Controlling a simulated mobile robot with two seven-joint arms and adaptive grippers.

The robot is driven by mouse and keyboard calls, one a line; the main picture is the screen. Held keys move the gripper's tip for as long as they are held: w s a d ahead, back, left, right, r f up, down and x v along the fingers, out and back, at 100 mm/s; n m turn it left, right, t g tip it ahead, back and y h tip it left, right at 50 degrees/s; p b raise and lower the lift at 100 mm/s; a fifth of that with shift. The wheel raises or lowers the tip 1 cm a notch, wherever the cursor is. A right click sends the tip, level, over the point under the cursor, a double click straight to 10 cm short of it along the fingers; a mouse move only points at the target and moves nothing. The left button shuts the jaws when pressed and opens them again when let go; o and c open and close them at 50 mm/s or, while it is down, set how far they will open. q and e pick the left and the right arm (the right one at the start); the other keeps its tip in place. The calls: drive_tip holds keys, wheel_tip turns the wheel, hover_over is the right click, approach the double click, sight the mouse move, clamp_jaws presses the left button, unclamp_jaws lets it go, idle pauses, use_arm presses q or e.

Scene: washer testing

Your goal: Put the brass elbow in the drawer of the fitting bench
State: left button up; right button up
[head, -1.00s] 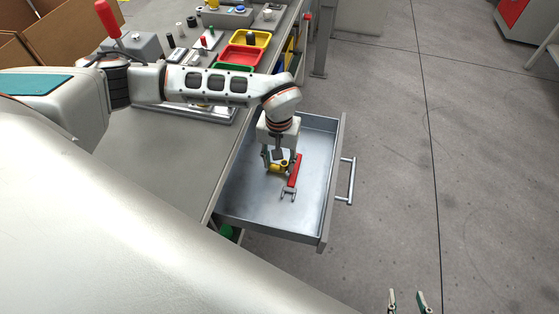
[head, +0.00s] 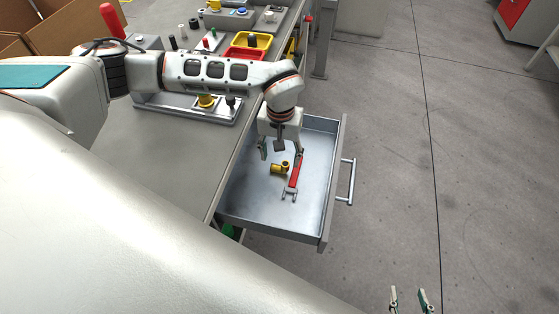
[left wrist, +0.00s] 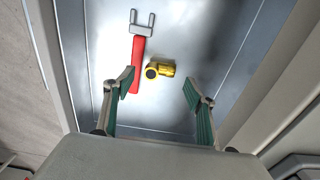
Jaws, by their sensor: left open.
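The brass elbow (head: 280,168) lies on the floor of the open drawer (head: 255,208), beside a red-handled tool with a grey forked end (head: 293,178). In the left wrist view the elbow (left wrist: 159,70) shows yellow with a dark round opening, between and beyond the fingertips. My left gripper (head: 280,153) is open and empty above the elbow, apart from it; its spread fingers also show in the left wrist view (left wrist: 159,88). My right gripper (head: 409,300) shows only as two fingertips set apart at the bottom edge of the head view.
The drawer sticks out from the bench (head: 165,155), with a bar handle (head: 346,182) on its front. A metal tray (head: 180,108) with fittings, a yellow bin (head: 252,40) and a red bin (head: 245,54) stand on the bench. The drawer's near part is clear.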

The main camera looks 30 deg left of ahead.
sight(280, 167)
use_arm(q)
wheel_tip(280, 167, up, 9)
drive_tip(key=p, duration=0.1)
drive_tip(key=shift+f, duration=0.15)
idle(0.5)
